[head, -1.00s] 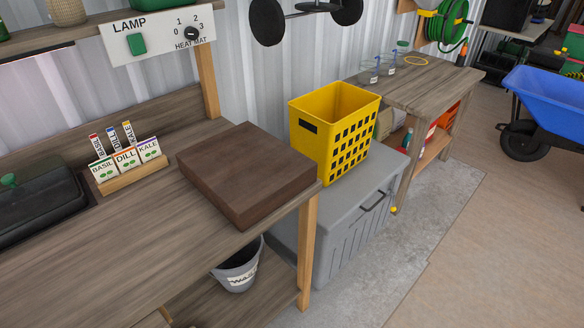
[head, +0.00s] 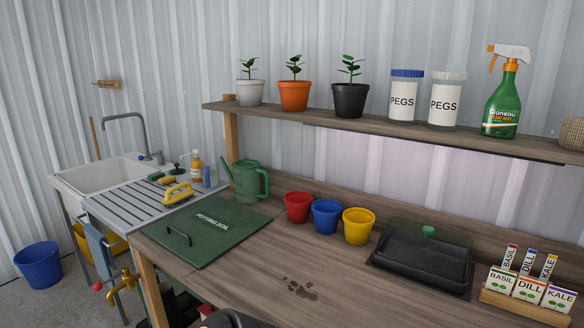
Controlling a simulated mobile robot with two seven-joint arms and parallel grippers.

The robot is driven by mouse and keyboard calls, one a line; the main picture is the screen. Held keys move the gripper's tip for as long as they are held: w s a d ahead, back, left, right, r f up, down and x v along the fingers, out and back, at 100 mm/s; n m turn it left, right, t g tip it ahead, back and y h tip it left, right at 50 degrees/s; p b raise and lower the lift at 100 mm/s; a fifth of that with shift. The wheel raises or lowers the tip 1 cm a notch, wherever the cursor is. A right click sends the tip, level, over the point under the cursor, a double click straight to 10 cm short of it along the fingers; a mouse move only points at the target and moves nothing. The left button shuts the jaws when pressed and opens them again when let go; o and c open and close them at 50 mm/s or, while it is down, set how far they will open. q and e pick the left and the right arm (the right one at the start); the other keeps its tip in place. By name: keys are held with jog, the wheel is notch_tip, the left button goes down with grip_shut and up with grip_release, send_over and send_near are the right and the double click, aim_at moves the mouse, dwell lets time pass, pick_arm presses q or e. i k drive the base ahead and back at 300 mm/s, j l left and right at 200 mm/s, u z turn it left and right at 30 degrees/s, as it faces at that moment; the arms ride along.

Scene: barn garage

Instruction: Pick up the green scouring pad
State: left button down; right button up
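A small dark green block (head: 155,175), which looks like the green scouring pad, lies at the back of the grey ridged drainboard (head: 135,208), beside the white sink (head: 100,176). It is small and far off, so its exact shape is hard to tell. A yellow sponge-like piece (head: 167,181) lies just to its right. Neither of my grippers shows in the head view.
A green watering can (head: 246,182) and the green potting soil lid (head: 205,236) are to the right. A blue bucket (head: 39,266) stands on the floor at left.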

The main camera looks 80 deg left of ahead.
aim_at(153, 177)
jog(key=u, duration=3.45)
jog(key=i+j, duration=0.3)
jog(key=i+j+z, duration=0.15)
jog(key=i+j, duration=0.4)
jog(key=j, duration=0.2)
jog(key=i+j+z, duration=0.15)
jog(key=i+j, duration=0.35)
jog(key=j, duration=0.25)
jog(key=i+j+z, duration=0.15)
jog(key=i+j, duration=0.3)
jog(key=j, duration=0.35)
jog(key=i+z, duration=0.05)
